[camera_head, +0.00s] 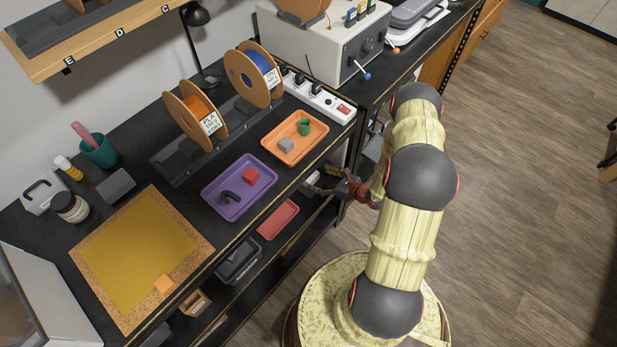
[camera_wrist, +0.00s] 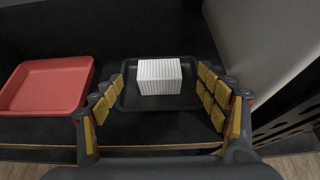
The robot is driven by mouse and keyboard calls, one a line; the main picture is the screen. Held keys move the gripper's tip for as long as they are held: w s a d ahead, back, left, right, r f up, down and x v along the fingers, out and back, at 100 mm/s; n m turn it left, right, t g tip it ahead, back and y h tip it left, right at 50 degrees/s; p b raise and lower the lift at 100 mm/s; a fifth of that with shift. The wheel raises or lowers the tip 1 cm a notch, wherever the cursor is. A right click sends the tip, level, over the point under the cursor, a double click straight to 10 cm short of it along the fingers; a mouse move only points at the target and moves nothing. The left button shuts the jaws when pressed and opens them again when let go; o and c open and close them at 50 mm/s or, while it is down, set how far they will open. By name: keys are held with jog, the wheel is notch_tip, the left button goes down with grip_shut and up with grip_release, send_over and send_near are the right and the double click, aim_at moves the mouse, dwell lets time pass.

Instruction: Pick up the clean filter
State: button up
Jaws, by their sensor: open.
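The clean filter (camera_wrist: 160,78), a white block with a ribbed face, sits in a black tray (camera_wrist: 160,103) in the wrist view. My gripper (camera_wrist: 161,80) is open, with its yellow-padded fingers spread on the left and right of the filter. There is a visible gap on both sides, and the fingers do not appear to touch it. In the head view my gripper (camera_head: 322,186) reaches in at the lower shelf, below the worktop's right end. The filter is hard to make out there.
A red tray (camera_wrist: 47,86) lies left of the black tray, also seen in the head view (camera_head: 278,219). A pale panel (camera_wrist: 266,45) stands close on the right. Above, the worktop holds a purple tray (camera_head: 211,205) and an orange tray (camera_head: 270,143).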

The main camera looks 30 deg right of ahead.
aim_at(312, 176)
jog(key=b+x, duration=0.1)
jog(key=x, duration=0.5)
jog(key=shift+s+a+f+b, duration=0.1)
jog(key=shift+s+f+b, duration=0.05)
jog(key=shift+b, duration=0.25)
jog(key=shift+w, duration=0.3)
jog(key=shift+c, duration=1)
jog(key=c, duration=1)
jog(key=shift+c, duration=0.2)
